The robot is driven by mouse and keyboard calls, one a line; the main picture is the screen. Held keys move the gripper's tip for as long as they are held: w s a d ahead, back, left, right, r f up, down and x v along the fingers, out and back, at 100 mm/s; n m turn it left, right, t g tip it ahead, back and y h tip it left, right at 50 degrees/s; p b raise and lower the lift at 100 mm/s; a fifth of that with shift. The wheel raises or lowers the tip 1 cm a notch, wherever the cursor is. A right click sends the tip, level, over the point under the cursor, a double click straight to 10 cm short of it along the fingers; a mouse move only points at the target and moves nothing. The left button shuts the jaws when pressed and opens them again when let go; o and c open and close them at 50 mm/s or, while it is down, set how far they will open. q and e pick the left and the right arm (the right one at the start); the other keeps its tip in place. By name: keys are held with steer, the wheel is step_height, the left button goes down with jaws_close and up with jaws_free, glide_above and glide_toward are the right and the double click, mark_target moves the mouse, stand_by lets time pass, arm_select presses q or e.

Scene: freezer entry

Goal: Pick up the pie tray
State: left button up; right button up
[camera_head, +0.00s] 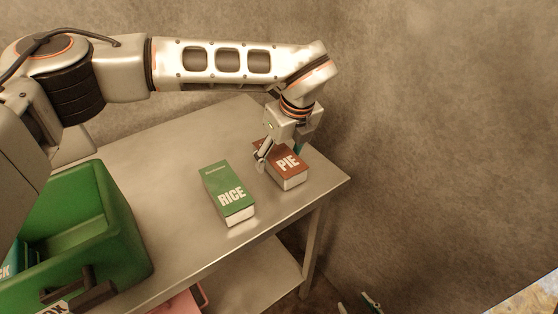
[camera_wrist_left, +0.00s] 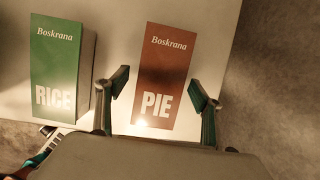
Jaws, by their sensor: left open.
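The pie tray is a brown-red box marked PIE (camera_head: 288,168) lying flat near the right end of the metal table. It also shows in the left wrist view (camera_wrist_left: 163,72), label up, ahead of and between the two fingers. My left gripper (camera_head: 278,156) is above the pie box, pointing down, with its fingers on either side of it. In the left wrist view the left gripper (camera_wrist_left: 160,92) is spread wide and holds nothing. I cannot tell whether a finger touches the box.
A green RICE box (camera_head: 228,194) lies just left of the pie box, with a narrow gap. A green crate (camera_head: 118,232) stands at the table's left. The metal table (camera_head: 165,170) is bare between crate and rice. The wall is close behind.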

arm_select(q)
steer(key=shift+w+f, duration=0.1)
steer(key=shift+f, duration=0.25)
steer(key=c, duration=1.5)
steer(key=shift+o, duration=0.2)
steer(key=shift+r, duration=0.1)
steer(key=shift+r, duration=0.15)
